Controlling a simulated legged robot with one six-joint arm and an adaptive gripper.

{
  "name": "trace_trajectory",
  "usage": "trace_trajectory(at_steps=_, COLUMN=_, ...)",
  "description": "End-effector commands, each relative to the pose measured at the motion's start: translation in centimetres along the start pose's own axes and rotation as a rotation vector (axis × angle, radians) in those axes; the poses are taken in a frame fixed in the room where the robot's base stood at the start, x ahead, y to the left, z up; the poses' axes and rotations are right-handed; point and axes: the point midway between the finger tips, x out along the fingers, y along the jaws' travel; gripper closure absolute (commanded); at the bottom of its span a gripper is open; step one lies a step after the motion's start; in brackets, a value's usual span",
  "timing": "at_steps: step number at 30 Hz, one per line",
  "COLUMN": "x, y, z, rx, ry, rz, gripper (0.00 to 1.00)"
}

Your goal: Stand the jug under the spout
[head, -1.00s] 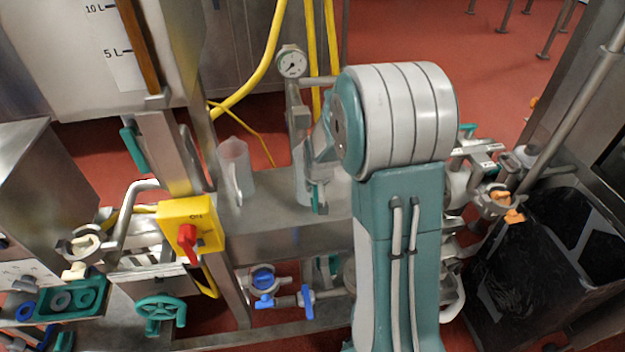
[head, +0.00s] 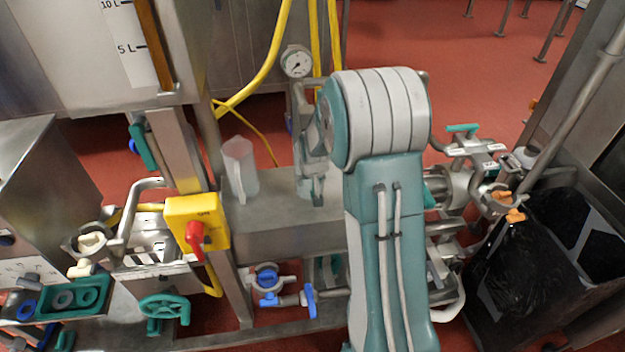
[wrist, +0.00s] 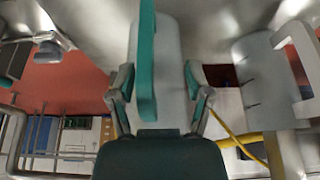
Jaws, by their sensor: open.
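A clear jug with a pale handle (head: 240,168) stands upright on a steel ledge (head: 275,208) in the head view. It is at the right in the wrist view (wrist: 265,80). A second pale jug with a green handle (wrist: 165,65) is in the middle of the wrist view. My gripper (wrist: 160,90) is open, one finger on each side of this second jug. Whether the fingers touch it I cannot tell. In the head view my arm hides most of the gripper and second jug. I cannot make out the spout for sure.
A yellow switch box with a red knob (head: 197,228) is left of the ledge. A pressure gauge (head: 297,62) and yellow hoses (head: 262,70) stand behind it. Valves and pipes (head: 470,165) and a black-lined bin (head: 530,255) are at the right.

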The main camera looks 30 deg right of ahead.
Motion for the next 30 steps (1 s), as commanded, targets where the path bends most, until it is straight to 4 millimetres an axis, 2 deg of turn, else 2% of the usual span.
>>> trace_trajectory(at_steps=4, x=-0.2, y=0.1, z=-0.1, rx=0.002, ry=0.001, rz=0.0, gripper=0.35)
trace_trajectory(at_steps=8, x=-1.7, y=0.2, z=-0.1, rx=0.002, ry=0.003, rz=-0.001, gripper=0.35)
trace_trajectory(at_steps=21, x=-10.1, y=0.1, z=-0.1, rx=0.001, ry=0.004, rz=0.0, gripper=0.35)
trace_trajectory(at_steps=30, x=-13.2, y=-0.3, z=0.3, rx=-0.007, ry=0.005, rz=-0.004, gripper=0.35)
